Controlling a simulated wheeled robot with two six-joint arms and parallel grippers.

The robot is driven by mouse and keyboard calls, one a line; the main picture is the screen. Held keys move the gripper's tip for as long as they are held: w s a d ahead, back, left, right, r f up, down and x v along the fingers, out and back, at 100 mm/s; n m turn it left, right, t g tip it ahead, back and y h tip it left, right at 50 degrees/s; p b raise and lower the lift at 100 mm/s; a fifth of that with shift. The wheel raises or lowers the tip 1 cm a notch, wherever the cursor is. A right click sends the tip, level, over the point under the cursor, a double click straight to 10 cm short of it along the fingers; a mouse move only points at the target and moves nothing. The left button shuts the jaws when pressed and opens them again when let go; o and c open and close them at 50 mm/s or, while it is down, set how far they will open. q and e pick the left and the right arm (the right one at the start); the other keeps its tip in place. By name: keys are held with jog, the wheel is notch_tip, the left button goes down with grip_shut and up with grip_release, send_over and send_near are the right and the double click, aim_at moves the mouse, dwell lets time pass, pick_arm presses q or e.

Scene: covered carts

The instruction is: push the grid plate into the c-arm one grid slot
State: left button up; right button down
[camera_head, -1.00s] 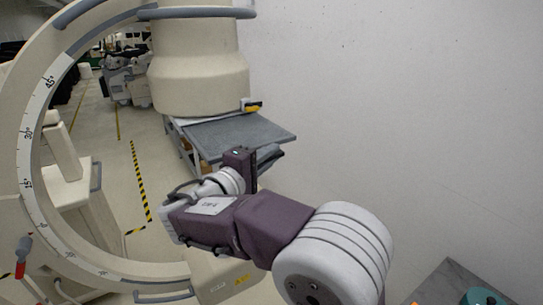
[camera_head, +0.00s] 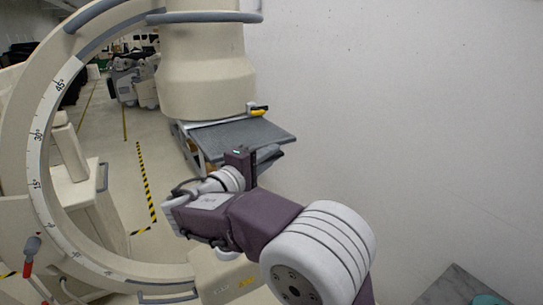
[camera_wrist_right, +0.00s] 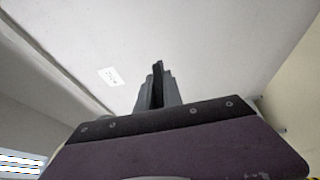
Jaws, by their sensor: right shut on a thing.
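The cream c-arm (camera_head: 205,65) stands at the left, with its ring running down the left side. A small yellow and dark part (camera_head: 258,111) sticks out to the right near the lower edge of its cylindrical housing. I cannot make out for sure which part is the grid plate or the slot. My right gripper (camera_head: 240,155) is below that yellow part and apart from it in the picture. In the right wrist view its fingers (camera_wrist_right: 157,88) are closed on a thin dark piece (camera_wrist_right: 158,68), in front of a pale surface. My left gripper is not in view.
A grey-topped table (camera_head: 240,138) stands behind my right gripper. A plain pale wall (camera_head: 400,120) fills the right side. A grey surface (camera_head: 450,288) with a teal object (camera_head: 488,300) is at the lower right. Yellow-black floor tape (camera_head: 145,180) runs behind the ring.

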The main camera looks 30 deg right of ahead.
aim_at(237, 127)
jog(key=shift+w+a+p, duration=0.2)
jog(key=shift+w+p, duration=0.7)
jog(key=shift+w, duration=1.8)
jog(key=shift+w+a+p, duration=0.2)
jog(key=shift+w+p, duration=1.3)
jog(key=shift+w, duration=1.25)
jog(key=shift+w+a+r+p, duration=0.1)
jog(key=shift+w+p, duration=1.05)
jog(key=shift+w, duration=0.3)
jog(key=shift+w+a+p, duration=0.15)
jog(key=shift+w+p, duration=1.2)
jog(key=shift+p, duration=0.1)
jog(key=shift+w+a+p, duration=0.1)
jog(key=shift+w+p, duration=1.25)
jog(key=shift+p, duration=0.05)
